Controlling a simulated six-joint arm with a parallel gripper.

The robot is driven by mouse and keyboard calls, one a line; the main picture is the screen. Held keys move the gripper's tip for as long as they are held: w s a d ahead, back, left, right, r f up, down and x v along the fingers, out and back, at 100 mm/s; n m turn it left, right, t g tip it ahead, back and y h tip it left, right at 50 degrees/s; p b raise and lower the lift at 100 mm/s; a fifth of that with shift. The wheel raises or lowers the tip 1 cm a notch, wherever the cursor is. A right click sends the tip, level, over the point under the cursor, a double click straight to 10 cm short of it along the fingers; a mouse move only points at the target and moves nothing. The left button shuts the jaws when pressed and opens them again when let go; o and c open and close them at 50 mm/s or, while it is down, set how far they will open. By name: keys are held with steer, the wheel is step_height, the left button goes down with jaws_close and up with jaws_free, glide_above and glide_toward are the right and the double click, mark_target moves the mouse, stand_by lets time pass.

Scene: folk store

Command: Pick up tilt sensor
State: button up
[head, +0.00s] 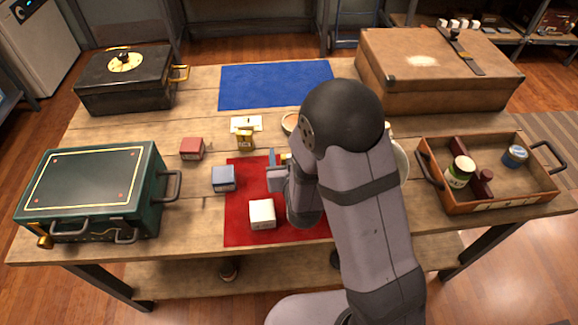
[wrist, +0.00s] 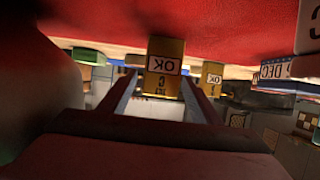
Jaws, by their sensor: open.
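A yellow block (wrist: 165,54) with a white OK label shows upside down in the wrist view; the small lettering on it seems to read TLT. It stands on the red mat (head: 240,235). In the head view only a yellow sliver (head: 285,157) of it shows beside my gripper (head: 275,172), the rest hidden by my arm. In the wrist view my gripper (wrist: 158,88) is open, its two fingers pointing at the block from either side. I cannot tell how far the block is between them.
A green case (head: 95,190) is left; a wooden tray (head: 430,165) is right. The blue mat (head: 275,84) is bare.

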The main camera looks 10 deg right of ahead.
steer(key=shift+x, duration=1.15)
steer(key=shift+c, duration=0.4)
steer(key=c, duration=1.1)
steer(key=shift+r, duration=0.15)
step_height(320, 180, up, 10)
